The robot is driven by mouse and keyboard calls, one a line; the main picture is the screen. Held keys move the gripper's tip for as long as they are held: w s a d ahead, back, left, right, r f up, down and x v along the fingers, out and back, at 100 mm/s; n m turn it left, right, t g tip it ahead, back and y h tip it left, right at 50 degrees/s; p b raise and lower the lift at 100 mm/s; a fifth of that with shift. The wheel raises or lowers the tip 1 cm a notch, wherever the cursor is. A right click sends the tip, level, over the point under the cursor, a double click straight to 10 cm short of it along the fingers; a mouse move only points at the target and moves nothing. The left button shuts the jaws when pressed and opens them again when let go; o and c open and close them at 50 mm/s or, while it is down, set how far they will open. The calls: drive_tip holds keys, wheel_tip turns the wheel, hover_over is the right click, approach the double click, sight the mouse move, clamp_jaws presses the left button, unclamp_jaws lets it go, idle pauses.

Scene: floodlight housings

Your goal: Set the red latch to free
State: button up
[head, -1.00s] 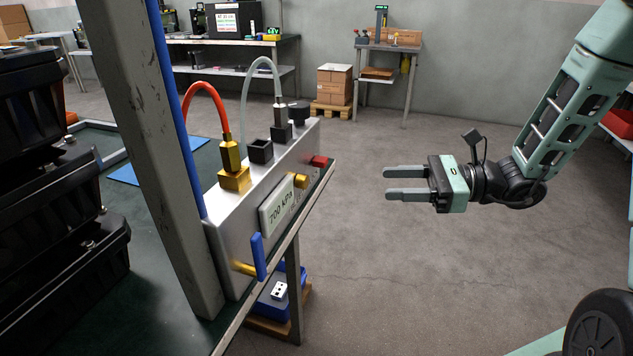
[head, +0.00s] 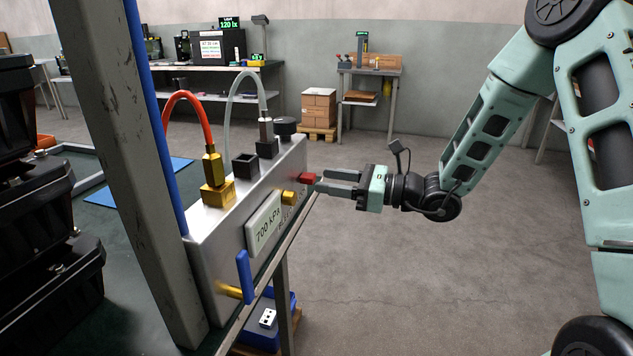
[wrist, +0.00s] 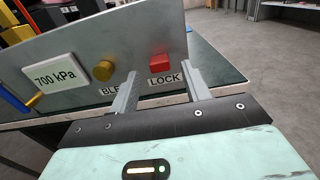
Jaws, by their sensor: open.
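The red latch (head: 307,178) is a small red block on the front face of the grey metal box (head: 222,257), near its right end. In the wrist view the red latch (wrist: 162,62) sits above a label reading LOCK. My gripper (head: 318,182) is open, with its fingertips close to the latch. In the wrist view the fingers (wrist: 160,82) point at the panel, one to the left of the latch and one to its right. I cannot tell whether either finger touches it.
A brass knob (wrist: 103,71) is left of the latch, above a partly hidden label. A 700 kPa display (head: 264,224) and blue-handled valve (head: 244,275) are further left. Red and clear hoses rise from the box. A post (head: 130,170) stands left. Floor to the right is clear.

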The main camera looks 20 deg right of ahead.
sight(315, 179)
drive_tip(key=shift+x, duration=1.85)
clamp_jaws()
wheel_tip(315, 179, up, 4)
drive_tip(key=p, duration=0.3)
unclamp_jaws()
drive_tip(key=shift+s, duration=0.1)
